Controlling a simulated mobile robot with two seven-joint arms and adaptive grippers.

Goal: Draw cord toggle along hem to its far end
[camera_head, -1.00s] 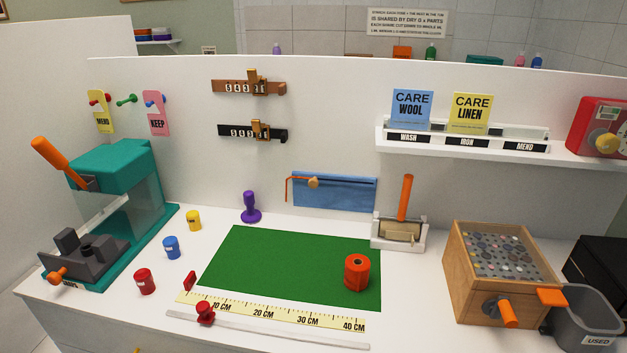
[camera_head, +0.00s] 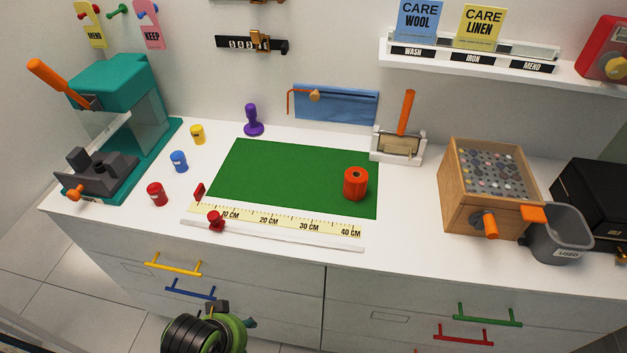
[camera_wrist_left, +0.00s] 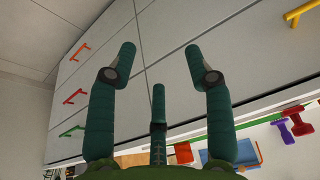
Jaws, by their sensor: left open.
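The cord toggle (camera_head: 314,96) is a small tan bead near the left end of the top hem of a blue cloth (camera_head: 345,108) on the back wall. An orange cord (camera_head: 296,91) runs left from it, and its end hangs down. A dark line follows the hem to the right. My left gripper (camera_head: 248,322) is low in front of the drawers, far from the toggle. In the left wrist view my left gripper (camera_wrist_left: 160,55) has its fingers spread, with nothing between them. My right gripper is not in view.
A green mat (camera_head: 290,175) with an orange-red roll (camera_head: 356,183) lies below the cloth. A purple stamp (camera_head: 253,121) stands left of the cloth, and a lever device (camera_head: 398,140) right of it. Drawer handles (camera_head: 175,268) stick out from the front.

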